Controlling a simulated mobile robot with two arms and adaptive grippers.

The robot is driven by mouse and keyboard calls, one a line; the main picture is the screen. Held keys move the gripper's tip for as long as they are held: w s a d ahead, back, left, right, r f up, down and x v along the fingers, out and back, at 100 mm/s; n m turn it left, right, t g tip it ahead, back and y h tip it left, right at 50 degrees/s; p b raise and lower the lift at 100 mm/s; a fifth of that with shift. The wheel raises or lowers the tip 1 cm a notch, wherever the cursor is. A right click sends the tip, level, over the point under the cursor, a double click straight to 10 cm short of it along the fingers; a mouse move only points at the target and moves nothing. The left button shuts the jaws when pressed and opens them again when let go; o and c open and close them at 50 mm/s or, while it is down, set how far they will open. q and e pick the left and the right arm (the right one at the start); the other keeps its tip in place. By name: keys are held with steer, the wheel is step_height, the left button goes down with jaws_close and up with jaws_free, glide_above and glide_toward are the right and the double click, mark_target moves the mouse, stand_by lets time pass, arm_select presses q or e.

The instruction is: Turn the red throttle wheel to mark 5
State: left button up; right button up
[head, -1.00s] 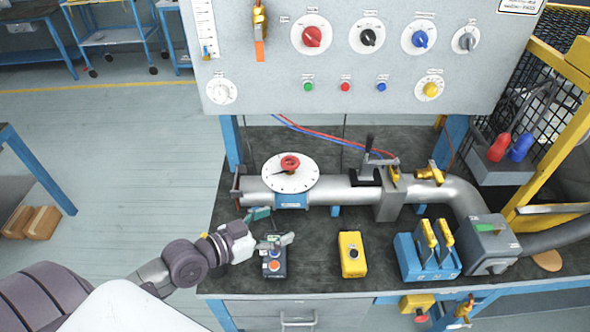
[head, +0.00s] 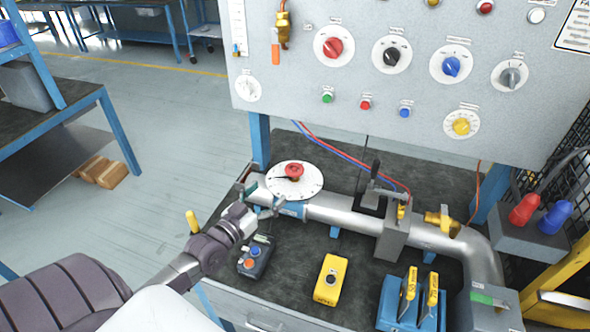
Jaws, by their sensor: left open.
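The red throttle wheel (head: 294,171) sits on a round white dial plate (head: 312,186) on top of the silver pipe. A dark pointer reaches from the wheel toward the left of the dial; the mark numbers are too small to read. My left gripper (head: 264,198) is open at the front left of the dial, its fingers close to the pipe and the dial's near edge. I cannot tell whether they touch anything. Nothing is between the fingers that I can make out. My right gripper is not in view.
A pendant with an orange button (head: 250,264) and a yellow box (head: 331,280) lie in front of the pipe. A lever valve (head: 395,233) stands right of the dial. The grey panel (head: 300,90) with several knobs rises behind. A blue box (head: 393,305) is at front right.

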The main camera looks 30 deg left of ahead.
mark_target(289, 175)
arm_select(q)
steer(key=w, duration=0.4)
steer(key=shift+d+r+p, duration=0.1)
steer(key=shift+r+p, duration=0.1)
steer(key=shift+p, duration=0.1)
steer(key=w, duration=0.6)
steer(key=shift+w+d+f, duration=0.15)
steer(key=shift+w+d, duration=0.05)
steer(key=shift+w+p, duration=0.3)
steer(key=shift+w, duration=0.45)
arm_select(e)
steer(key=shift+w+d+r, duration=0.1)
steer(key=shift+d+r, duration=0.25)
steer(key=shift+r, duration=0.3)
